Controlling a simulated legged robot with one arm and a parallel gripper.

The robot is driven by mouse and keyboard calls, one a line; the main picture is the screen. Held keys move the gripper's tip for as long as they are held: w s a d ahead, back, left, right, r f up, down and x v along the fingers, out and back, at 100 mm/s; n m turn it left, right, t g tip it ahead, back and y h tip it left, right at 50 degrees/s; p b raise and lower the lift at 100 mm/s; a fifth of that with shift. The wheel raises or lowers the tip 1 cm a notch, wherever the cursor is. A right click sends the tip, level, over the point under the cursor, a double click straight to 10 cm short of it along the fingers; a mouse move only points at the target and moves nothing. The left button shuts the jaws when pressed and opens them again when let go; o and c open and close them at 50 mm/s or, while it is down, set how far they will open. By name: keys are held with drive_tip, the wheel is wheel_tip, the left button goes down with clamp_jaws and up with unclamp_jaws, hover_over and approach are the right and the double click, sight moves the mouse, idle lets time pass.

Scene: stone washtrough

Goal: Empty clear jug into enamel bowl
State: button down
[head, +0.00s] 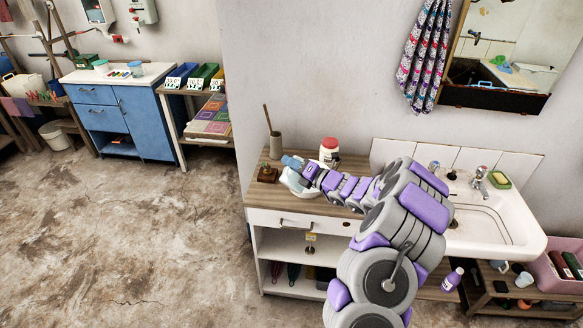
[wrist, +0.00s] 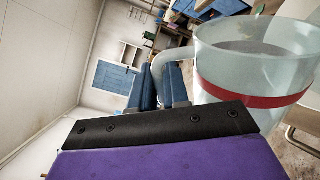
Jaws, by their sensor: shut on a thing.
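The clear jug (wrist: 255,65), pale and see-through with a red band, fills the right of the wrist view. Its handle (wrist: 172,60) lies between the blue fingers of my gripper (wrist: 158,88), which is shut on it. The room looks strongly tilted there, while the jug's rim faces the top of the picture. I cannot tell how much liquid it holds. In the head view my gripper (head: 292,163) is over the left part of the wooden counter. The white enamel bowl (head: 307,193) shows just below, partly hidden by my gripper and the jug.
A jar with a red lid (head: 329,148) and a brown holder with a stick (head: 275,144) stand behind on the counter (head: 262,200). A small brown object (head: 268,174) is at the left. The white sink (head: 490,222) is to the right. The floor at left is clear.

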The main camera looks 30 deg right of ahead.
drive_tip(key=shift+s+d+f+n+b, duration=0.15)
drive_tip(key=shift+s+f+n+b, duration=0.25)
drive_tip(key=shift+b, duration=0.6)
drive_tip(key=shift+r+n, duration=0.15)
drive_tip(key=shift+n, duration=0.15)
drive_tip(key=p, duration=0.2)
drive_tip(key=a+p, duration=0.1)
drive_tip(key=p, duration=0.1)
drive_tip(key=shift+a+r, duration=0.15)
drive_tip(key=shift+r, duration=0.2)
drive_tip(key=p, duration=0.2)
drive_tip(key=shift+d+f+p, duration=0.2)
drive_tip(key=shift+d+p, duration=0.1)
drive_tip(key=shift+s+f+b, duration=0.1)
drive_tip(key=shift+f+b, duration=0.25)
drive_tip(key=shift+b, duration=0.35)
drive_tip(key=shift+a+f+n+b, duration=0.15)
drive_tip(key=shift+n+b, duration=0.25)
drive_tip(key=shift+b, duration=0.2)
drive_tip(key=a+b, duration=0.1)
drive_tip(key=n+b, duration=0.1)
drive_tip(key=b, duration=0.1)
drive_tip(key=shift+s+a+f+n, duration=0.15)
drive_tip(key=shift+s+a+n, duration=0.15)
drive_tip(key=shift+s+a, duration=0.05)
drive_tip(key=shift+d+r+p, duration=0.1)
drive_tip(key=shift+r+p, duration=0.15)
drive_tip(key=shift+p, duration=0.85)
